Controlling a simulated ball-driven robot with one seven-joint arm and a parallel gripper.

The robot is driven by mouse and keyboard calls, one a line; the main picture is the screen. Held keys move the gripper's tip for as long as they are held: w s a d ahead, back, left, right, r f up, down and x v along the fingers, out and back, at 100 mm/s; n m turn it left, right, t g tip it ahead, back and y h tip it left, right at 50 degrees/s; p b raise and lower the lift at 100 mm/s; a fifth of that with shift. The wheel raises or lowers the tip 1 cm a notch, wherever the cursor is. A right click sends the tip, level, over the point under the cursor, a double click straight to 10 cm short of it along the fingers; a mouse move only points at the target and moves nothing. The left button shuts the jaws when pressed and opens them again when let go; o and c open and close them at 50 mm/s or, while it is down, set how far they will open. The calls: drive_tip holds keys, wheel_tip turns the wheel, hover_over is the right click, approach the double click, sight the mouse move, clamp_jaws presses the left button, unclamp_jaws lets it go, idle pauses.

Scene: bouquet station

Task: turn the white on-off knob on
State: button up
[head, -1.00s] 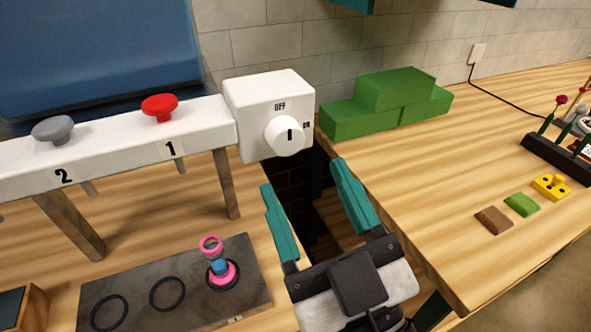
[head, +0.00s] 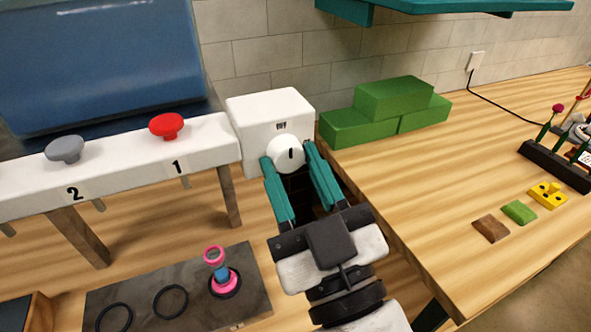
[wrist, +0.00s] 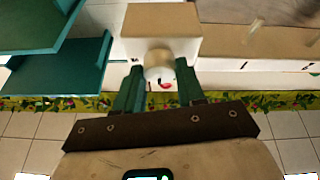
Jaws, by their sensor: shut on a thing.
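The white on-off knob (head: 287,154) is a round dial on the front of a white box (head: 268,112). Its dark mark stands about upright, below the OFF label; the ON label is hidden or not readable now. My gripper (head: 288,160) has its two teal fingers on either side of the knob, shut on it. In the wrist view, the knob (wrist: 159,65) sits between the fingertips of my gripper (wrist: 160,75), in front of the box (wrist: 160,22).
Left of the box is a white rail with a red button (head: 167,125) and a grey button (head: 65,149). Green blocks (head: 390,110) lie close on the right. A teal shelf (head: 440,10) hangs above.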

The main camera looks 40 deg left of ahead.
drive_tip(key=c, duration=0.5)
drive_tip(key=shift+o, duration=0.2)
